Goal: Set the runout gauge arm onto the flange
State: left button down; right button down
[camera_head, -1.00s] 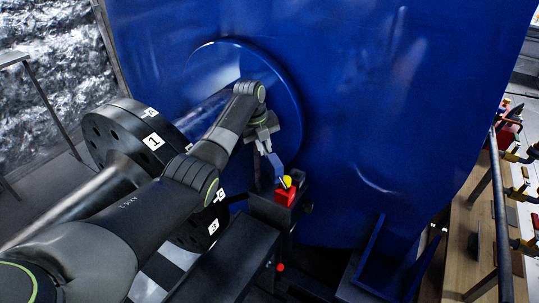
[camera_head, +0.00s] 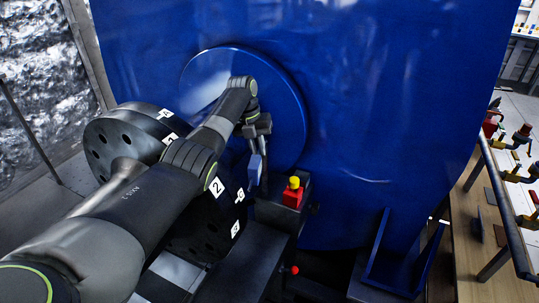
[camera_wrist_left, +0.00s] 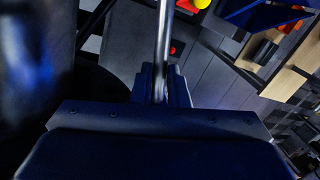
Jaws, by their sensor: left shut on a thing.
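The flange (camera_head: 108,133) is a thick black disc with bolt holes and white number tags, on the shaft left of centre in the head view. My arm covers its middle. My left gripper (camera_head: 257,146) is to the right of the flange, in front of the blue housing, and is shut on what appears to be the gauge arm (camera_head: 256,170), a small bluish piece hanging down. In the left wrist view a bright metal rod (camera_wrist_left: 163,45) runs up from between the dark gripper parts. The held piece looks apart from the flange. My right gripper is not in view.
A red block with a yellow top (camera_head: 293,190) sits on a dark pedestal just right of the held piece. The large blue housing (camera_head: 370,110) fills the back. A wooden bench (camera_head: 470,230) with tools stands at the right.

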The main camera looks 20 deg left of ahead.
pick_arm(q)
jog(key=shift+s+a+f, duration=0.1)
jog(key=shift+a, duration=0.1)
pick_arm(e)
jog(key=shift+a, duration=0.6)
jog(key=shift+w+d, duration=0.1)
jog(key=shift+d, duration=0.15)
pick_arm(q)
jog(key=c, duration=1.4)
grip_release()
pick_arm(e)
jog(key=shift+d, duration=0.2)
